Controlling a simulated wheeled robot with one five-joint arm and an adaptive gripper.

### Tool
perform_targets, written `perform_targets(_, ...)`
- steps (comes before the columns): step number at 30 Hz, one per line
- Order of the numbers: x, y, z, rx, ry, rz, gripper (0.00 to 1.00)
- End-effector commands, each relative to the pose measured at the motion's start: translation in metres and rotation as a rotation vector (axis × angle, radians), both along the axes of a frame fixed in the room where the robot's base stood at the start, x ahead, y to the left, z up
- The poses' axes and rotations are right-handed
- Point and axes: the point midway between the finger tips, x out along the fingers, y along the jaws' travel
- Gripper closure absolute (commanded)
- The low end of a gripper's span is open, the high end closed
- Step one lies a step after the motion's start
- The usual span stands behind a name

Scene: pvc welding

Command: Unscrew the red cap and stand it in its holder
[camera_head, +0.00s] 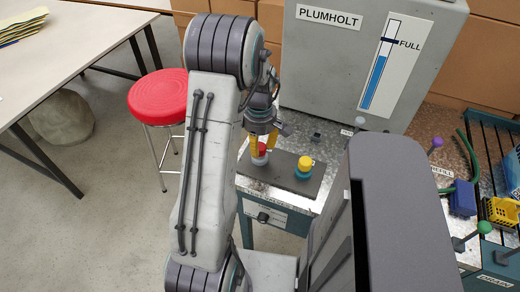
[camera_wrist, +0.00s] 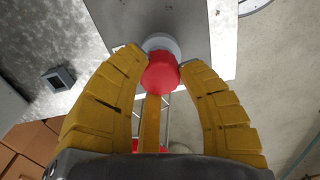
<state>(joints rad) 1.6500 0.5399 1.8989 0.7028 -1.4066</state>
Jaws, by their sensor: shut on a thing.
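The red cap (camera_head: 262,148) sits on a pale round container (camera_head: 258,159) on a dark mat (camera_head: 275,184) on a metal-topped bench. In the wrist view the red cap (camera_wrist: 161,73) is between my yellow fingers, with the grey-white container (camera_wrist: 161,44) showing beyond it. My gripper (camera_head: 266,143) is over the container with its fingers shut on the cap; it also shows in the wrist view (camera_wrist: 163,65). The cap's threads are hidden. A small dark square socket (camera_wrist: 58,78) is on the bench top in the wrist view; I cannot tell if it is the cap's holder.
A yellow-capped blue-green container (camera_head: 304,168) stands on the mat, right of the red cap. A large grey tank (camera_head: 335,75) stands behind. A red stool (camera_head: 158,97) is at left. At right are a blue block (camera_head: 463,198) and a yellow basket (camera_head: 502,211).

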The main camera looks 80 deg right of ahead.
Motion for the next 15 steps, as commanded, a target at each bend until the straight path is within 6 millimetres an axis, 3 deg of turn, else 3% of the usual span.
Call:
perform_targets(9, 0.0, 0.0001, -0.0003, 0.0, 0.0, 0.0, 1.0)
perform_targets(15, 0.0, 0.0002, -0.0011, 0.001, 0.0, 0.068, 1.0)
